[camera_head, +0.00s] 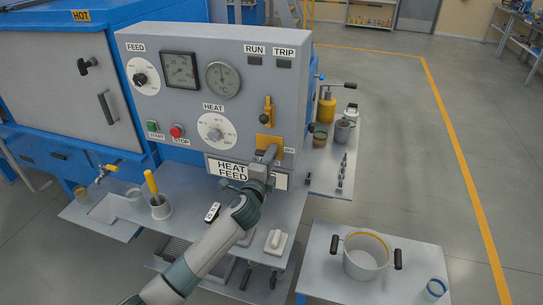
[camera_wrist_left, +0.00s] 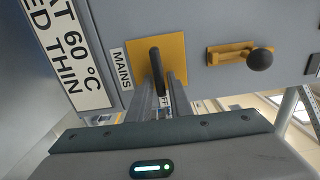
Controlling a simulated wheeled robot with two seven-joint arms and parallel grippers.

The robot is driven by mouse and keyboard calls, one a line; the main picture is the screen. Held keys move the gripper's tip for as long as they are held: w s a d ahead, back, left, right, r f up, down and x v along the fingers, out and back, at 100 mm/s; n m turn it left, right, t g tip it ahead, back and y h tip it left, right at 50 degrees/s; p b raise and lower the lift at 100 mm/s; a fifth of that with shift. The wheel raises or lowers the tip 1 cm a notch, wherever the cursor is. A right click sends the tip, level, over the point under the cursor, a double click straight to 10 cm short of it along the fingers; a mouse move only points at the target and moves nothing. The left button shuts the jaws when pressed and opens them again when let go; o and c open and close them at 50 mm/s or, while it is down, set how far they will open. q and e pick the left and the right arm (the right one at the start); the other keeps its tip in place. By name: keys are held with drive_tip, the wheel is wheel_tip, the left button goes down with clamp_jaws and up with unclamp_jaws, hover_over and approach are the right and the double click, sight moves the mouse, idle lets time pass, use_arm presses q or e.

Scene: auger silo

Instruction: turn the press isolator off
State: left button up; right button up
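The press isolator is a yellow square plate (camera_head: 264,139) with a dark lever, on the lower right of the grey control panel. In the left wrist view its yellow plate (camera_wrist_left: 172,47) sits beside a "MAINS" label, and the dark lever (camera_wrist_left: 156,66) sticks out toward the camera. My left gripper (camera_head: 268,158) is right in front of the isolator. In the left wrist view its two fingers (camera_wrist_left: 161,92) stand either side of the lever's end, with a gap where part of a small label shows. The fingers partly hide the lever's base. My right gripper is not in view.
A yellow slide with a black knob (camera_head: 268,108) is above the isolator. The panel (camera_head: 200,38) has gauges, dials and start and stop buttons. A side table (camera_head: 318,240) holds a pot (camera_head: 366,258).

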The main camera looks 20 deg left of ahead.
use_arm(q)
drive_tip(key=shift+o, duration=0.5)
drive_tip(key=s+b, duration=0.4)
drive_tip(key=s, duration=1.3)
drive_tip(key=shift+s+a+b, duration=0.2)
drive_tip(key=shift+a+b, duration=0.1)
